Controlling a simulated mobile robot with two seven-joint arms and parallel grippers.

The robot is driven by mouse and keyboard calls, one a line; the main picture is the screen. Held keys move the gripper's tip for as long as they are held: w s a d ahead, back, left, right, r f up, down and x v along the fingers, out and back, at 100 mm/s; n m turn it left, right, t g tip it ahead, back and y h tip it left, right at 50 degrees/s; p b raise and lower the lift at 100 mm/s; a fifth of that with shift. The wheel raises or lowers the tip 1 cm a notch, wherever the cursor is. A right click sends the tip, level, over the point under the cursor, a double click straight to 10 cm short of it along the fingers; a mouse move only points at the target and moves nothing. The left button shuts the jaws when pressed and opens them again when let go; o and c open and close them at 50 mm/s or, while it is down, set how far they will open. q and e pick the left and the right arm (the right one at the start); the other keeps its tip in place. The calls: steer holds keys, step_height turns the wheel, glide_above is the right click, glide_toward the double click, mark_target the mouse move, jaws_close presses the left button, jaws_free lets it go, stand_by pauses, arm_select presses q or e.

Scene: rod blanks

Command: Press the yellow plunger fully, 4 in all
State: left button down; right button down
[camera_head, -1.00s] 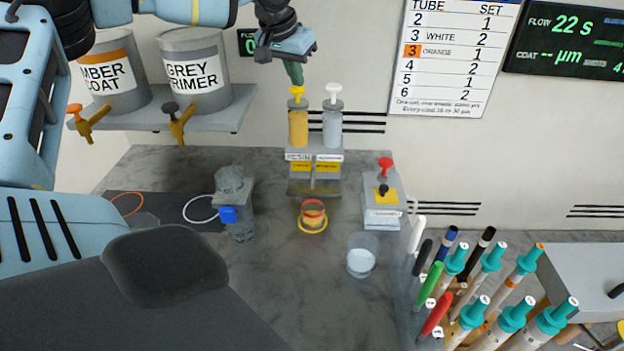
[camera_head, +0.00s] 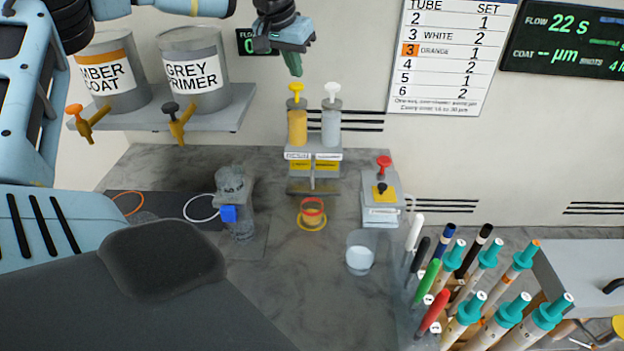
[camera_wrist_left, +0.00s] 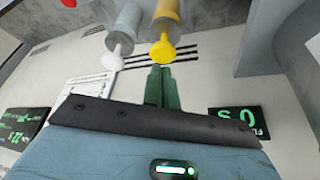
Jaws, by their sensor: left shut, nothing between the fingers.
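The yellow plunger (camera_head: 296,88) stands raised on top of the amber-filled cylinder (camera_head: 297,127) of the two-part dispenser. It also shows in the left wrist view (camera_wrist_left: 162,50). A white plunger (camera_head: 332,90) stands beside it on the grey cylinder (camera_head: 331,127), also seen in the wrist view (camera_wrist_left: 117,48). My left gripper (camera_head: 293,66) is shut and empty, its green fingers just above the yellow plunger, with a small gap between. In the wrist view its fingertips (camera_wrist_left: 162,72) point toward the yellow knob. My right gripper is not in view.
A cup with a red rim (camera_head: 313,211) sits in a yellow ring under the dispenser. A box with a red knob (camera_head: 384,163) and a clear cup (camera_head: 360,255) stand to the right. A shelf (camera_head: 235,112) carries two paint cans at left.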

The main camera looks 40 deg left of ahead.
mark_target(296, 84)
arm_select(q)
steer(key=shift+f, duration=0.15)
